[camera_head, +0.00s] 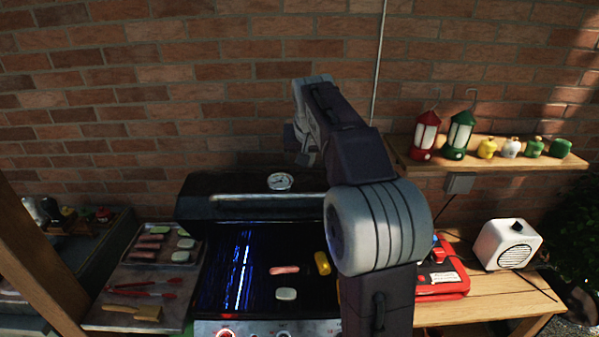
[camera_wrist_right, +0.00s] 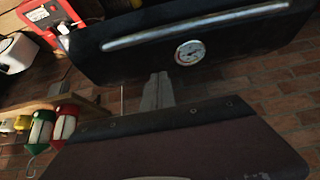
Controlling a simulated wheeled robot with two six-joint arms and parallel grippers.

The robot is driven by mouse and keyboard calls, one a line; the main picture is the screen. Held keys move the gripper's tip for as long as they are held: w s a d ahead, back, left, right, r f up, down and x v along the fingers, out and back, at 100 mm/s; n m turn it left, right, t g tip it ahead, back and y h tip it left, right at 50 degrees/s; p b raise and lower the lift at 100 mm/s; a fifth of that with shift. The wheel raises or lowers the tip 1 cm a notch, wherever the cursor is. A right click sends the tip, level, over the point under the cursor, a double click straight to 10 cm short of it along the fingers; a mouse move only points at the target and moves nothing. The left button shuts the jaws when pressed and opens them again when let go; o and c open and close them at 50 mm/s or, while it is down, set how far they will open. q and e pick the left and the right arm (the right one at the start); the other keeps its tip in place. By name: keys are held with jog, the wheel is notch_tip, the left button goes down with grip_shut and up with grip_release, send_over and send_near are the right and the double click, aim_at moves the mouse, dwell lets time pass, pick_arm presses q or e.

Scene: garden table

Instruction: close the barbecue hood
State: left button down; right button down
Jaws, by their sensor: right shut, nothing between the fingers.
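The barbecue hood (camera_head: 240,188) is raised at the back of the grill, with a long metal handle (camera_head: 262,201) and a round dial (camera_head: 280,181) on its front. The cooking surface (camera_head: 225,262) below it is uncovered. In the right wrist view, the hood (camera_wrist_right: 235,55), its handle (camera_wrist_right: 190,27) and dial (camera_wrist_right: 189,53) appear rotated. My right gripper (camera_head: 300,147) is shut and empty, in the air above the hood near the dial. Its fingers (camera_wrist_right: 157,85) point toward the hood in the wrist view, apparently apart from it. My left gripper is out of view.
A sausage (camera_head: 284,270), a pale piece (camera_head: 286,294) and a yellow item (camera_head: 322,263) lie on the grill. A tray with tongs (camera_head: 145,292) stands left. A shelf (camera_head: 400,153) with lanterns, a red case (camera_head: 445,278) and a white box (camera_head: 506,244) are right.

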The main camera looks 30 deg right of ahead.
send_over(305, 206)
jog(key=w, duration=0.2)
notch_tip(305, 206, down, 5)
jog(key=f, duration=0.1)
jog(key=d+f+p, duration=0.1)
jog(key=w+f, duration=0.1)
jog(key=shift+d, duration=0.35)
jog(key=shift+s+f+p, duration=0.15)
jog(key=shift+f+p, duration=0.2)
jog(key=shift+f, duration=0.05)
jog(key=shift+s+a+f, duration=0.15)
jog(key=shift+s+a, duration=0.15)
jog(key=shift+s, duration=0.2)
jog(key=shift+s+a+f, duration=0.15)
jog(key=shift+s+a, duration=0.15)
jog(key=shift+s, duration=0.2)
jog(key=shift+s+a+f, duration=0.15)
jog(key=shift+s+a, duration=0.25)
jog(key=shift+a, duration=0.05)
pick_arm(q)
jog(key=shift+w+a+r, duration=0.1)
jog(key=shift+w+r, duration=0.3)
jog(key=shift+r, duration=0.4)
pick_arm(e)
jog(key=shift+d+f, duration=0.1)
jog(key=shift+d, duration=0.05)
